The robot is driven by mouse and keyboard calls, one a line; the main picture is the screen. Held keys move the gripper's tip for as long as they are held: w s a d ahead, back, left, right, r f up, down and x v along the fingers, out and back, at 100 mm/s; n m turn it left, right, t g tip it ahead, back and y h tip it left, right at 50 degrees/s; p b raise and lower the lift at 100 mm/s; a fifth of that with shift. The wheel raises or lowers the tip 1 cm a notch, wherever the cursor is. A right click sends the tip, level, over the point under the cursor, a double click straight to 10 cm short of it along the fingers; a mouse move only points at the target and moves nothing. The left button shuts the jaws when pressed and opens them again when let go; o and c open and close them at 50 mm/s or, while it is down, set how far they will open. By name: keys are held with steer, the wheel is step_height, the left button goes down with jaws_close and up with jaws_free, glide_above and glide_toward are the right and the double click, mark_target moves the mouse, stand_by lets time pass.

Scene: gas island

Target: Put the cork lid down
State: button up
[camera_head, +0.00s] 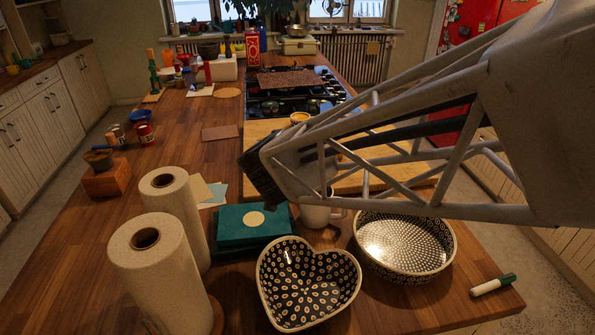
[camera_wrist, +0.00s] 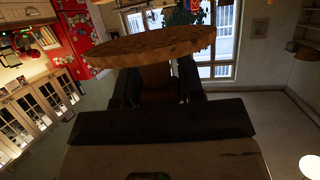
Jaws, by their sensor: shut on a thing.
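In the wrist view the cork lid (camera_wrist: 150,45) is a broad, speckled tan disc with a narrower stem below it. My gripper (camera_wrist: 157,88) is shut on this stem, and the disc stands out beyond the dark fingers. In the head view the dark end of my gripper (camera_head: 263,180) is above the counter, over the area behind the teal box (camera_head: 232,238) and the white mug (camera_head: 315,212). I cannot make out the lid in the head view; my arm may hide it.
A heart-shaped bowl (camera_head: 300,305), a round patterned dish (camera_head: 405,262), a marker (camera_head: 493,285) and paper towel rolls (camera_head: 160,265) crowd the near counter. A gas stove (camera_head: 295,95) lies farther back. Bare wood (camera_head: 190,150) shows at the left middle, around a small brown mat (camera_head: 220,132).

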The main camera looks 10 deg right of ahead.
steer(key=s+a+f, duration=0.4)
steer(key=s+a, duration=0.4)
steer(key=s, duration=0.3)
steer(key=n+y, duration=0.2)
glide_above(246, 327)
step_height(246, 327, down, 6)
steer(key=shift+f, duration=0.2)
stand_by(0.3)
steer(key=shift+f, duration=0.1)
steer(key=shift+f, duration=3.15)
steer(key=shift+f, duration=0.1)
steer(key=shift+f, duration=1.65)
steer(key=shift+f, duration=0.2)
